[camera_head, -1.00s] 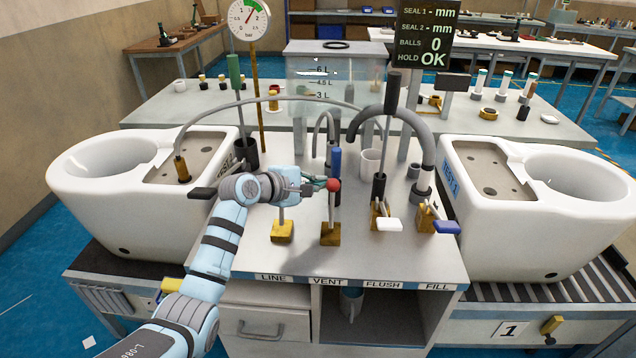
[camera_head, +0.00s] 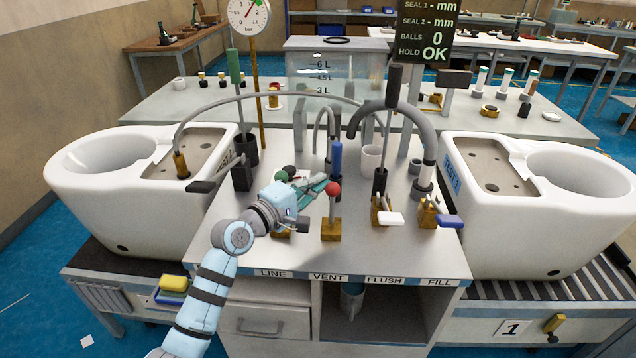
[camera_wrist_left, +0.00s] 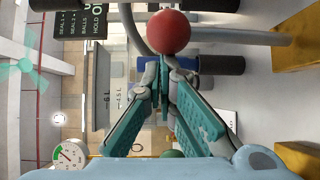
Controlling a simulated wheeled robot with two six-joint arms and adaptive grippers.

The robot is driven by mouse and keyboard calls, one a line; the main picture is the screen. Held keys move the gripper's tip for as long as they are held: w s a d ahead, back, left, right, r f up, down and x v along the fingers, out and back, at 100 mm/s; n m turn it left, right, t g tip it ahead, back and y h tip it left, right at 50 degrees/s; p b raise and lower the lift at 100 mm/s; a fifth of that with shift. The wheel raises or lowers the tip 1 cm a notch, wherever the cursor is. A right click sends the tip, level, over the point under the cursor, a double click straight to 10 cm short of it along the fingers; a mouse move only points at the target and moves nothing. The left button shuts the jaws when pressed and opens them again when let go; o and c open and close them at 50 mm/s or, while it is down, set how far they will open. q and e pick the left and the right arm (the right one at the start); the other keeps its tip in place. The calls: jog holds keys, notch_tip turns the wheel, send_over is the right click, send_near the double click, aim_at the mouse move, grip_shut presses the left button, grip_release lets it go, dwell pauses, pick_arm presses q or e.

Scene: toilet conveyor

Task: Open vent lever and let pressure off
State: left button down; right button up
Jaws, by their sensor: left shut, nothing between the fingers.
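The vent lever has a red ball (camera_head: 333,188) on a short upright stem above a brass base (camera_head: 331,231), behind the VENT label (camera_head: 328,279). My left gripper (camera_head: 325,185) is shut and empty. Its green fingers are just left of the red ball; I cannot tell if they touch the lever. The pressure gauge (camera_head: 248,14) stands at the back left, cut by the top edge. My right gripper is not in view.
A dark green ball (camera_head: 289,171) shows behind my left wrist, which partly hides the LINE base. A blue-handled rod (camera_head: 337,158) stands close behind the vent lever. White (camera_head: 390,218) and blue (camera_head: 449,221) levers are to the right. White toilets flank the bench.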

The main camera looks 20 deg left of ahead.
pick_arm(q)
jog(key=s+m+t+b, duration=0.1)
jog(key=b, duration=0.2)
jog(key=s+m+t+h+b, duration=0.1)
jog(key=s+b, duration=0.1)
jog(key=b, duration=0.2)
jog(key=s+d+m+t+h+b, duration=0.1)
jog(key=b, duration=0.3)
jog(key=shift+s+f+m, duration=0.25)
jog(key=shift+f+m, duration=0.05)
jog(key=shift+f, duration=0.1)
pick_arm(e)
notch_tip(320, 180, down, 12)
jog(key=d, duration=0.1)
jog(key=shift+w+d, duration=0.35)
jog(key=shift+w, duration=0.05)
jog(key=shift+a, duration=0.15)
pick_arm(q)
jog(key=shift+f, duration=0.1)
